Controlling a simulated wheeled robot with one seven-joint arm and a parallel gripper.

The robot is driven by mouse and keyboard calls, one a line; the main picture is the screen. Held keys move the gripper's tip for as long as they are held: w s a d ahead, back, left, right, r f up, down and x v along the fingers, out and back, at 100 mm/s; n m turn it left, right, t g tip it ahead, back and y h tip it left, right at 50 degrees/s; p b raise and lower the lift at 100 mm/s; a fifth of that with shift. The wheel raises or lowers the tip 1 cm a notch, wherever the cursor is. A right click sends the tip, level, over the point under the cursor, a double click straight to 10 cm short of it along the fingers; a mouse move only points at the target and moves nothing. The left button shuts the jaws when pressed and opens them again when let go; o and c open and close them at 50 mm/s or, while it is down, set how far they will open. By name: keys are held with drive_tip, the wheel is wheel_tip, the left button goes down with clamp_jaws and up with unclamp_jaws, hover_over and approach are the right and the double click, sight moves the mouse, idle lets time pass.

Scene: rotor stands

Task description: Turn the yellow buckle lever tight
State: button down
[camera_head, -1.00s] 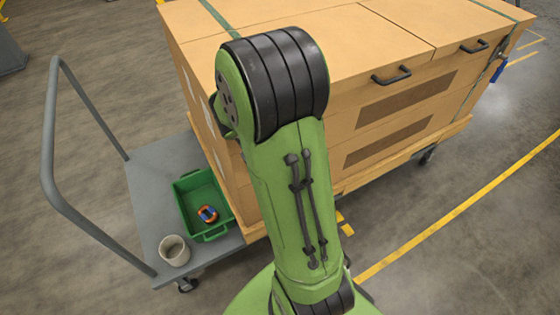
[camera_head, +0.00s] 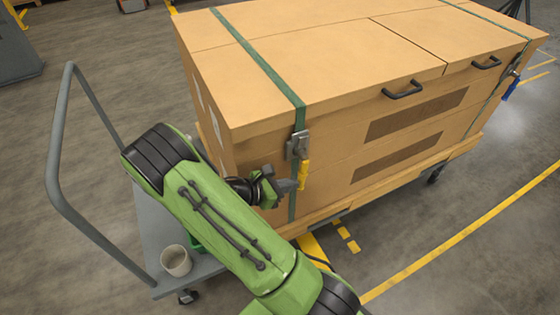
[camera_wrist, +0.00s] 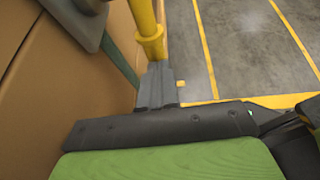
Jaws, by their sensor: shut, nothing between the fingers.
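The yellow buckle lever (camera_head: 303,174) hangs down from a grey metal buckle (camera_head: 297,146) on the green strap (camera_head: 262,62), at the near edge of the large tan crate (camera_head: 330,75). My gripper (camera_head: 294,186) is just left of the lever's lower part, its fingers shut with nothing between them. In the wrist view the yellow lever (camera_wrist: 148,28) runs down to the grey fingertips (camera_wrist: 157,70). The lever's lower end meets or overlaps them in the picture; I cannot tell whether they touch. Part of the buckle (camera_wrist: 80,20) shows at the top left.
A second strap with a blue lever (camera_head: 511,88) is at the crate's far right. Black handles (camera_head: 402,89) stick out of the front. Floor on the right is open.

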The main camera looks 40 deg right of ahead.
drive_tip(key=shift+s+d+f, duration=0.15)
drive_tip(key=shift+d+f, duration=0.05)
drive_tip(key=shift+d, duration=0.25)
idle(0.3)
